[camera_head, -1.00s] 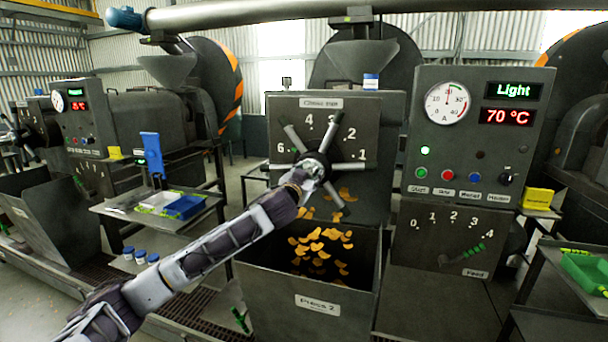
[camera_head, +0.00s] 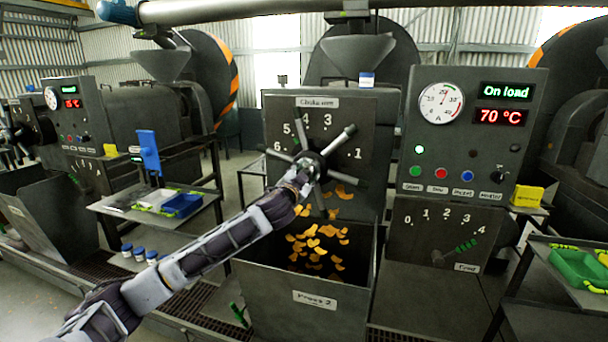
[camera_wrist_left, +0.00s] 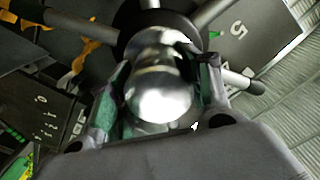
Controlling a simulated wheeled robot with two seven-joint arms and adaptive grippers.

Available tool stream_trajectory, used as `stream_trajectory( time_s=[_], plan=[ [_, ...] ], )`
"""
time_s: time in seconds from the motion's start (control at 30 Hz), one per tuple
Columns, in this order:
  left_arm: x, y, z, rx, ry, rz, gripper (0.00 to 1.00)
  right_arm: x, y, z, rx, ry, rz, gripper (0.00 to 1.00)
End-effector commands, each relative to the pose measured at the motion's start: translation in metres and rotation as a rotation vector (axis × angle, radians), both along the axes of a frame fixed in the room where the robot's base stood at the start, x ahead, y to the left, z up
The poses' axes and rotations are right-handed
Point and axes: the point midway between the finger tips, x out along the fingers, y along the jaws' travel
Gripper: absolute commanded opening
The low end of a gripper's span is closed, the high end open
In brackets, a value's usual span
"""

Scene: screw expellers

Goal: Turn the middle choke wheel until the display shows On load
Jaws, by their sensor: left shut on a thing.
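The middle choke wheel (camera_head: 311,166) is a dark hub with several metal spokes on the panel numbered 1 to 6. One spoke with a dark tip points up and right, between the 2 and the 1. My left gripper (camera_head: 297,180) is at the hub's lower left. In the left wrist view my left gripper (camera_wrist_left: 158,95) is shut around a shiny rounded metal part of the wheel (camera_wrist_left: 160,92). The green display (camera_head: 506,92) reads "On load", and the red one (camera_head: 501,117) reads 70 °C. My right gripper is out of view.
Orange flakes (camera_head: 322,240) fall into the open Press 2 bin (camera_head: 316,301) below the wheel. A gauge (camera_head: 441,102), coloured buttons and a feed lever (camera_head: 456,252) are to the right. Side trays (camera_head: 130,208) stand left and right.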

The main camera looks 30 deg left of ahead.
Motion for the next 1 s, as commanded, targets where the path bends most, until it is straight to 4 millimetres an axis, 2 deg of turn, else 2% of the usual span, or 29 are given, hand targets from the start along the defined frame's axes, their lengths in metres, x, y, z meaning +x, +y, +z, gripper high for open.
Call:
stream_trajectory(
  time_s=[0.17,0.4,0.43,0.57,0.6,0.87,1.0],
  plan=[
    [0.0,0.001,0.001,0.01,0.001,0.002,0.06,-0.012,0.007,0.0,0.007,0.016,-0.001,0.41],
    [0.0,0.0,0.001,0.009,0.001,0.0,0.06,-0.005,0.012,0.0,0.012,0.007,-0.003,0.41],
    [0.0,0.0,0.001,0.009,0.001,0.0,0.51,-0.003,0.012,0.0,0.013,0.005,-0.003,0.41],
    [0.0,0.0,0.0,0.008,0.0,0.0,0.68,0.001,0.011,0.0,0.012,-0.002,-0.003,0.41],
    [0.0,0.0,0.0,0.008,0.001,0.001,0.71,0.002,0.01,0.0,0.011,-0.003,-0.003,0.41],
    [0.0,0.0,0.0,0.008,0.002,0.0,0.71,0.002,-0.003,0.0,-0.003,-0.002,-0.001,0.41],
    [-0.001,0.0,0.0,0.008,0.002,0.0,0.71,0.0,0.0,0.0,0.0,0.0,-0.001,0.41]
  ],
)
